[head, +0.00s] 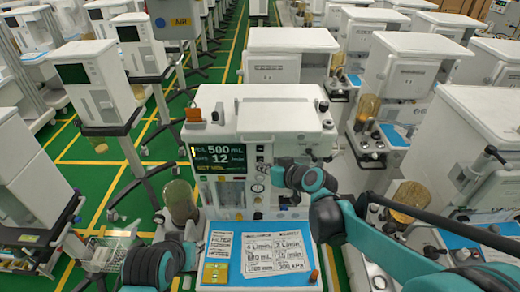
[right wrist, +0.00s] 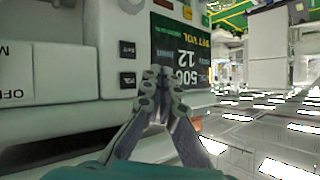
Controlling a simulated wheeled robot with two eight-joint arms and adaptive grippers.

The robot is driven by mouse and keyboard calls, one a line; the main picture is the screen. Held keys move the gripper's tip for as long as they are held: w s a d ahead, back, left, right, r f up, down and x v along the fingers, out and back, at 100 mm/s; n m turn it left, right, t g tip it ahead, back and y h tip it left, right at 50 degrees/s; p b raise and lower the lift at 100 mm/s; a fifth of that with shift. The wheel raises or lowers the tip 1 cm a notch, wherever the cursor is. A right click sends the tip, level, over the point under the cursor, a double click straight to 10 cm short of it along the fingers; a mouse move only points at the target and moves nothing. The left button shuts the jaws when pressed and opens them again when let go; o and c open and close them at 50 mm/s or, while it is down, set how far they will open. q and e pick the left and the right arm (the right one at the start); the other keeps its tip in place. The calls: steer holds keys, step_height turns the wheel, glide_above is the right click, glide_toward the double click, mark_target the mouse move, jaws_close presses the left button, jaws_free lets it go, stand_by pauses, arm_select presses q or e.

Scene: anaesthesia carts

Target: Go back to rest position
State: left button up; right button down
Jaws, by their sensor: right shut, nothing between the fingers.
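My right arm comes in from the right in the head view. Its gripper (head: 279,174) is in front of the anaesthesia machine's front panel, just right of the lit display (head: 218,157). In the right wrist view the fingers (right wrist: 158,80) are together, with nothing between them. The display (right wrist: 180,55) appears upside down behind them. I cannot tell whether the fingertips touch the panel. Part of my left arm shows at the bottom left of the head view; I cannot make out its gripper.
More carts crowd both sides. Green floor (head: 100,178) shows at left.

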stand_by(0.6)
steer(key=s+d+f+m+g+h+b, duration=0.1)
steer(key=s+d+f+h+b, duration=0.1)
steer(key=s+d+f+b, duration=0.3)
steer(key=s+d+f+m+g+h+b, duration=0.1)
steer(key=s+d+f+m+h+b, duration=0.1)
steer(key=s+d+f+b, duration=0.4)
steer(key=s+d+f+m+h+b, duration=0.1)
steer(key=s+d+f+h+b, duration=0.2)
steer(key=s+f+b, duration=1)
steer(key=d+f+b, duration=0.1)
steer(key=d+f, duration=0.2)
steer(key=f, duration=0.2)
steer(key=shift+s+m+g+h, duration=0.25)
steer(key=shift+m+g+h, duration=0.05)
steer(key=shift+m+g, duration=0.1)
steer(key=shift+d, duration=0.1)
